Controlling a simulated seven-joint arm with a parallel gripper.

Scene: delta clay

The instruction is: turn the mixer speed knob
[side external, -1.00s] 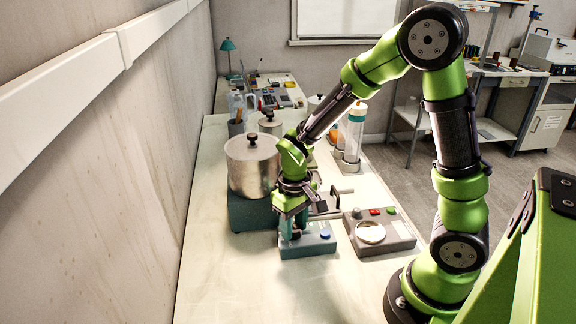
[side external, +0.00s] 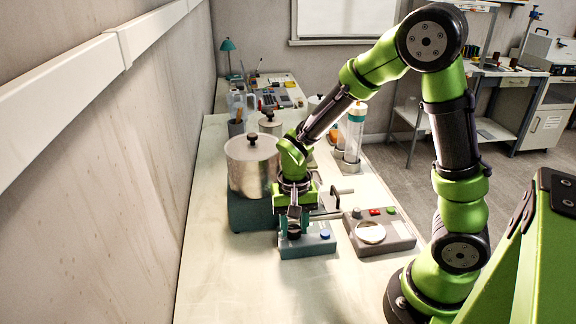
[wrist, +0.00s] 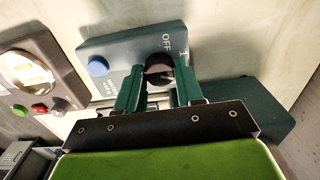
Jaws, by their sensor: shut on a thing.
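The speed knob (wrist: 159,70) is round and black, on a teal control box (wrist: 118,52) marked "OFF" beside it. In the wrist view my gripper (wrist: 160,82) has its two teal fingers on either side of the knob, shut on it. In the side view the gripper (side external: 294,228) points down over the control box (side external: 308,243). The mixer (side external: 252,168), a metal pot with a black lid knob on a teal base, stands just behind the box. The fingers partly hide the knob.
A blue button (wrist: 98,66) sits on the same box. A grey device (side external: 384,236) with a round pan and red and green buttons stands to the right. Clear cylinders (side external: 352,135) stand farther back. The front of the table (side external: 230,290) is clear.

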